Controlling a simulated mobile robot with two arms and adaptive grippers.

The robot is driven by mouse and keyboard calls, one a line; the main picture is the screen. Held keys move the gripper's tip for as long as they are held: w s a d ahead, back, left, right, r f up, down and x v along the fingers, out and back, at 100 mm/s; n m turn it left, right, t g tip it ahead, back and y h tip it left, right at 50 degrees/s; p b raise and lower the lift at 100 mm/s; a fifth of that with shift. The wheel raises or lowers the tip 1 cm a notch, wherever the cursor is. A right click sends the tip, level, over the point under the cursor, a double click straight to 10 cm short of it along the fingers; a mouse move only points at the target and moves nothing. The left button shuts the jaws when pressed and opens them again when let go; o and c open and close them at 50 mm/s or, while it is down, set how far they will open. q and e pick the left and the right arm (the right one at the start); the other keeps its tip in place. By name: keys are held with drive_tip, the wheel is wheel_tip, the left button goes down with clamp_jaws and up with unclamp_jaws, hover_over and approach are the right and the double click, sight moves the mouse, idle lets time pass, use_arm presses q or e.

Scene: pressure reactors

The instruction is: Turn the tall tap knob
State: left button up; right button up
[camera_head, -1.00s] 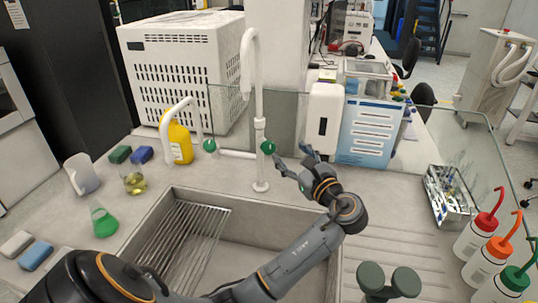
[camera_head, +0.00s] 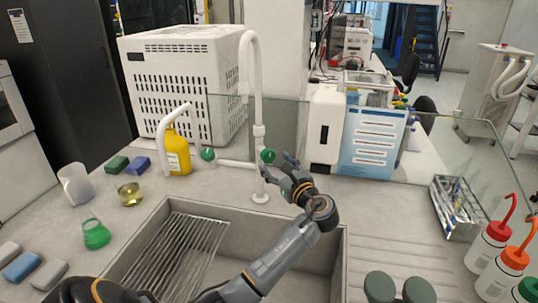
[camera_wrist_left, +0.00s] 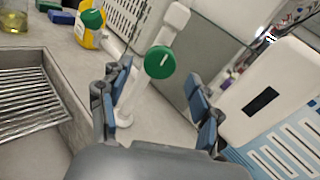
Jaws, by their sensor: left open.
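The tall white tap (camera_head: 257,110) stands behind the sink, with a round green knob (camera_head: 268,155) on its post. The green knob also shows in the left wrist view (camera_wrist_left: 160,62), facing the camera, just beyond and between the fingertips. My left gripper (camera_head: 278,168) is open, just below and to the right of the knob in the head view. In the left wrist view its two blue-padded fingers (camera_wrist_left: 160,90) stand apart with nothing between them but the tap's white post behind. I cannot tell whether a finger touches the knob. My right gripper is not in view.
A second green knob (camera_head: 208,154) sits on a shorter white tap at left. A yellow bottle (camera_head: 176,152) stands behind that tap. The sink (camera_head: 185,270) lies in front. A glass screen (camera_head: 290,125) and a white dispenser (camera_head: 323,130) stand behind and to the right.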

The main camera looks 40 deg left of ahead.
sight(269, 157)
use_arm(q)
drive_tip(key=x, duration=0.5)
drive_tip(key=shift+d, duration=0.1)
drive_tip(key=c, duration=1.2)
drive_tip(key=n, duration=0.2)
drive_tip(key=shift+f+n, duration=0.1)
drive_tip(key=shift+n, duration=0.3)
drive_tip(key=shift+n+b, duration=0.4)
drive_tip(key=shift+n, duration=1)
